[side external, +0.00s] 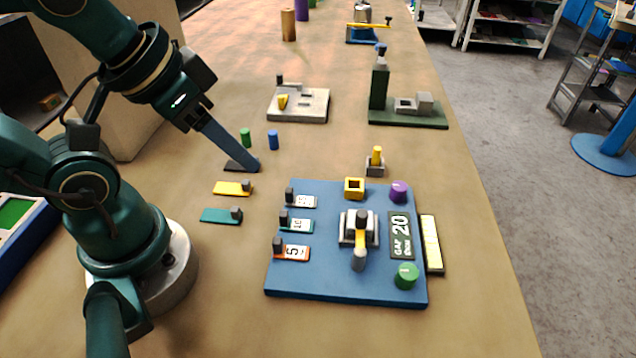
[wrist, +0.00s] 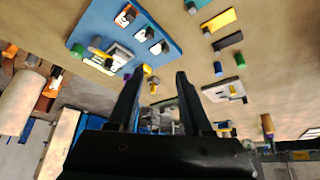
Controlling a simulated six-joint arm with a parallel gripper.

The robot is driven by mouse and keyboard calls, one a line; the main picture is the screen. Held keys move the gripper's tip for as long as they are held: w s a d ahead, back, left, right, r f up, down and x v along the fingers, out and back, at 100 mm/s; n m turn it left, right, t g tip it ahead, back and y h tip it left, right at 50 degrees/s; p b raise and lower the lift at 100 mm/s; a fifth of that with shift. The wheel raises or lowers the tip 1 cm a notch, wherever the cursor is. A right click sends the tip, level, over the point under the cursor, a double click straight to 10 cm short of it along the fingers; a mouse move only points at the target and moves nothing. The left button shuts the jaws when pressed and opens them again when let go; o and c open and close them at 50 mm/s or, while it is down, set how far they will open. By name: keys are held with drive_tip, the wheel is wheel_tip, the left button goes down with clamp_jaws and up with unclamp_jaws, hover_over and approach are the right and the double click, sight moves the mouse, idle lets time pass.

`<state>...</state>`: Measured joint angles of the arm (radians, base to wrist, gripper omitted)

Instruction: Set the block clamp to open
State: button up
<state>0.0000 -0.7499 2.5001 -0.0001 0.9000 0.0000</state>
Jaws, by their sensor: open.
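The clamp with a yellow lever (side external: 359,240) stands on the blue board (side external: 330,275), on a pale grey base. Its lever slopes toward the front and ends in a grey knob; I cannot tell for sure whether it is open or shut. The clamp (wrist: 117,57) also shows in the wrist view, left of my fingers. My gripper (side external: 250,164) is left of and behind the board, over a dark plate on the table. In the wrist view my gripper (wrist: 158,75) has its two fingers apart with nothing held between them.
The board carries numbered plates (side external: 292,252), a yellow socket (side external: 354,188), a purple knob (side external: 399,191), a green knob (side external: 406,276) and a "GAP 20" sign (side external: 402,235). Yellow (side external: 232,188) and teal (side external: 221,215) plates lie left of it. A green fixture (side external: 407,115) stands behind.

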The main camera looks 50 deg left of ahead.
drive_tip(key=w+d+r+m, duration=0.1)
drive_tip(key=w+r+m, duration=0.3)
drive_tip(key=m, duration=0.2)
drive_tip(key=m+g, duration=0.6)
drive_tip(key=m, duration=0.4)
hover_over(363, 213)
wheel_tip(363, 213, down, 8)
drive_tip(key=shift+a+f, duration=0.1)
drive_tip(key=shift+f, duration=2.7)
